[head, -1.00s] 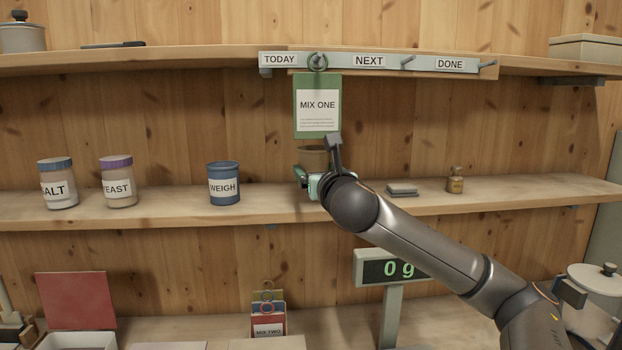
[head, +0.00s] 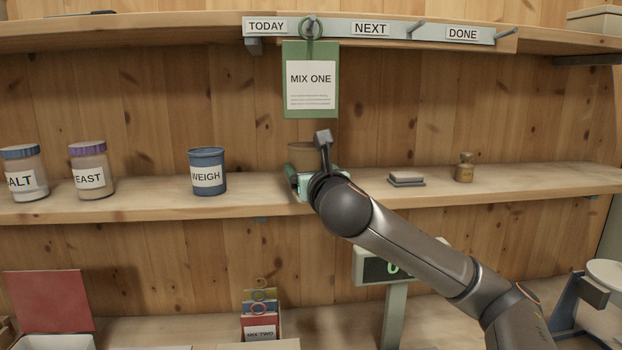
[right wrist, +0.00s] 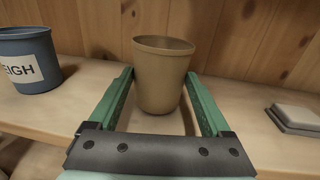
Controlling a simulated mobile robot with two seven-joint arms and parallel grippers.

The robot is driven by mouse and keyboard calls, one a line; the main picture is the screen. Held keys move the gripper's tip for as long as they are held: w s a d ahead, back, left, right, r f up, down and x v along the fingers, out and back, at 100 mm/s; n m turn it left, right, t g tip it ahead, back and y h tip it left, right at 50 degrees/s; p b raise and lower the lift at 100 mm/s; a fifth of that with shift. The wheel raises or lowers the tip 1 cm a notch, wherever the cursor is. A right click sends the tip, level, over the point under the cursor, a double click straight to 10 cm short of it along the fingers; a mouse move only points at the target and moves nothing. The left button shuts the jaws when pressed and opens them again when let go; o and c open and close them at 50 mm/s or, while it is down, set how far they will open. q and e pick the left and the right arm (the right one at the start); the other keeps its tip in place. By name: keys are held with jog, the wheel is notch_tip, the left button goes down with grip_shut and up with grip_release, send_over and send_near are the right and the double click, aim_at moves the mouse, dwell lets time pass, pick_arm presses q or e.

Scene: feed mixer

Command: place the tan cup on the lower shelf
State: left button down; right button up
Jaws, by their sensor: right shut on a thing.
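The tan cup (right wrist: 160,82) is upright between the green fingers of my right gripper (right wrist: 160,74), which is shut on it. In the head view the cup (head: 301,152) shows only in part, behind my right gripper (head: 296,174) and wrist. The cup is at the lower shelf (head: 255,193); its base looks on or very close to the board, and I cannot tell if it touches. My left gripper is not in view.
The blue WEIGH cup (head: 207,172) stands left of the tan cup. Grey slabs (head: 406,179) and a small brown bottle (head: 464,168) stand to the right. The green MIX ONE card (head: 311,84) hangs just above. Shelf space is free beside the tan cup.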

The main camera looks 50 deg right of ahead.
jog(key=shift+w+a+f, duration=0.1)
jog(key=shift+w+a, duration=0.05)
jog(key=shift+w, duration=0.05)
jog(key=shift+s, duration=0.2)
jog(key=shift+f, duration=0.15)
jog(key=o, duration=1.3)
jog(key=shift+w, duration=0.1)
jog(key=shift+c, duration=0.2)
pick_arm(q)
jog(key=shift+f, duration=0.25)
pick_arm(e)
jog(key=shift+o, duration=0.2)
